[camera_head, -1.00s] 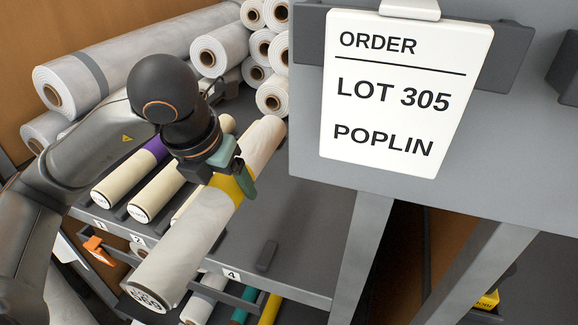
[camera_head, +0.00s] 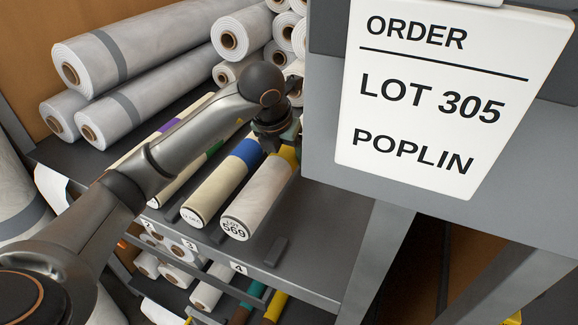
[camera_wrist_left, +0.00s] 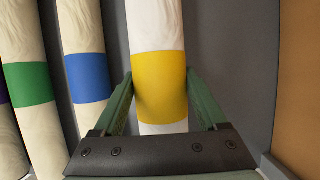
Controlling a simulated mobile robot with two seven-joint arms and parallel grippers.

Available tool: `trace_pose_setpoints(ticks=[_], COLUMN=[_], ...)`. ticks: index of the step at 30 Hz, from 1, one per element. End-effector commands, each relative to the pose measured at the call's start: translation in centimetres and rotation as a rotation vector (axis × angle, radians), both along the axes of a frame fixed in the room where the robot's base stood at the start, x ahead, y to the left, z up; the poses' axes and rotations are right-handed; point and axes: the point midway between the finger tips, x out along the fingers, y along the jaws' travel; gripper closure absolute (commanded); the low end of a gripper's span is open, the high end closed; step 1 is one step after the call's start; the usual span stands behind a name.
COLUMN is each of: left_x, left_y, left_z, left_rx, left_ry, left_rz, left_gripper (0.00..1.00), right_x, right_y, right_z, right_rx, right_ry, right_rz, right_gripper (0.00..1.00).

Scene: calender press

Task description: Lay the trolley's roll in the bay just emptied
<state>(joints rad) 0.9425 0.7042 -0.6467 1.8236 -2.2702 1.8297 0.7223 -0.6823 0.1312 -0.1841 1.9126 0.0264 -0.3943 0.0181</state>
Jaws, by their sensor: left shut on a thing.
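The cream roll (camera_head: 262,192) has a yellow band, and its near end reads LOT 569. It lies along the shelf (camera_head: 315,230) behind the label 4 (camera_head: 238,267), right of the blue-banded roll (camera_head: 222,188). I cannot tell whether it rests on the shelf or hangs just above it. My left gripper (camera_head: 286,145) is shut on this roll at its yellow band (camera_wrist_left: 160,85), with green fingers on both sides in the left wrist view. The roll's far end is hidden in the head view. My right gripper is not in view.
Green-banded (camera_wrist_left: 30,84) and blue-banded rolls lie to the left. A dark block (camera_head: 276,252) sits on the shelf right of the held roll. A grey panel with an order card (camera_head: 450,95) reading LOT 305 POPLIN stands at right. Large grey rolls (camera_head: 150,45) lie behind.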

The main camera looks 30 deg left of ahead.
Motion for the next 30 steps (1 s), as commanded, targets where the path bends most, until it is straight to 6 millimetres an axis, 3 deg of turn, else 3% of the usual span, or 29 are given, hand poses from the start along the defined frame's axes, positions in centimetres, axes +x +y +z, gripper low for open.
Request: trace_pose_setpoints(ticks=[7, 13, 24, 25, 30], left_x=[1.6, 1.4, 1.5, 1.4, 1.4], left_y=[0.0, 0.0, 0.1, 0.1, 0.1], left_z=[-1.8, -4.4, -4.9, -4.9, -4.9], left_rx=[-0.002, -0.002, -0.002, -0.001, -0.001], left_ry=[0.0, -0.001, -0.004, -0.001, -0.001], left_rz=[0.0, 0.0, 0.0, 0.0, 0.001], left_gripper=[1.0, 1.0, 1.0, 0.23, 0.04], right_x=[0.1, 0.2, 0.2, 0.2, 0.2], right_y=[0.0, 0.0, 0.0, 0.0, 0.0], right_z=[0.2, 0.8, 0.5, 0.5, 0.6], right_rx=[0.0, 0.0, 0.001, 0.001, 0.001], right_ry=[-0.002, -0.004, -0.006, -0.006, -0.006], right_rz=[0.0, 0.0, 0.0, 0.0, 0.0], right_gripper=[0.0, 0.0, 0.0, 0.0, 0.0])
